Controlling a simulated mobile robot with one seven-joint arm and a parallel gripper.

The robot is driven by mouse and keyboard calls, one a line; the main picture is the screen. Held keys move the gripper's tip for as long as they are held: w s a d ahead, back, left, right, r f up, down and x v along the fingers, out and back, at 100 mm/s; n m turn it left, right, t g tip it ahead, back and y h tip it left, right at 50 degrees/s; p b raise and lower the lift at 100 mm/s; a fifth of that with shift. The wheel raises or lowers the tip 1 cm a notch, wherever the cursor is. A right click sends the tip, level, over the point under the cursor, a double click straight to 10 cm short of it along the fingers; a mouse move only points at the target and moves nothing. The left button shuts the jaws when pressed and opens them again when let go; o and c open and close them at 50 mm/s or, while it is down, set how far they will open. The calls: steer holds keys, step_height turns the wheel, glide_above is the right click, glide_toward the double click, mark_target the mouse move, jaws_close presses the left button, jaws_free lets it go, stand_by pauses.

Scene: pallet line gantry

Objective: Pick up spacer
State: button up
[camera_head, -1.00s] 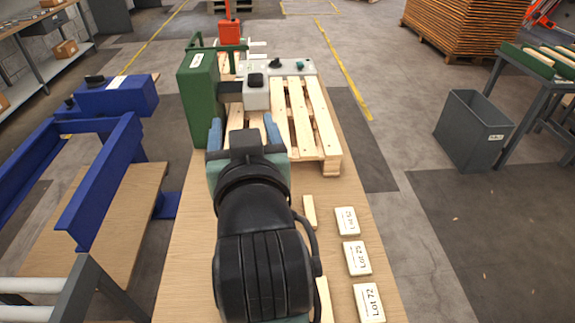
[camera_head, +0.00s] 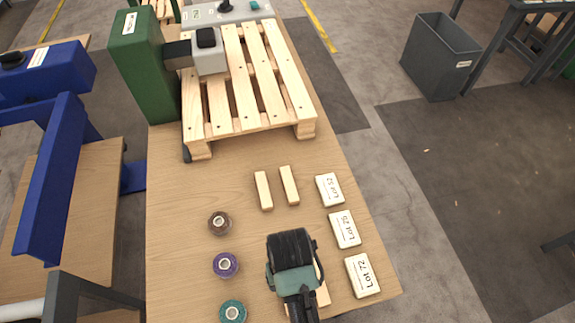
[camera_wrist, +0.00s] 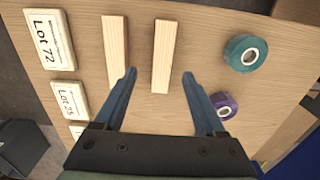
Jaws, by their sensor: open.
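The spacers look like short pale wooden bars on the wooden table. In the head view, one spacer (camera_head: 263,190) and another spacer (camera_head: 289,185) lie side by side at mid-table. A nearer spacer (camera_head: 322,295) shows partly beside my arm. The wrist view shows two bars, a left spacer (camera_wrist: 115,50) and a right spacer (camera_wrist: 162,55), lying parallel and apart. My gripper (camera_wrist: 159,74) is open and empty, its blue fingers spread to either side of the right spacer's near end in the picture. Contact cannot be told. In the head view my arm hides the fingers.
Lot cards (camera_head: 345,229) line the table's right side. Brown (camera_head: 219,223), purple (camera_head: 226,265) and teal (camera_head: 232,312) rolls stand on the left. A wooden pallet (camera_head: 250,125) and green machine post (camera_head: 145,65) are farther back. Bare table lies between pallet and spacers.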

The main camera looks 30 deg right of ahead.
steer(key=f, duration=0.5)
steer(key=shift+a+f, duration=0.25)
steer(key=shift+f, duration=0.1)
jaws_close()
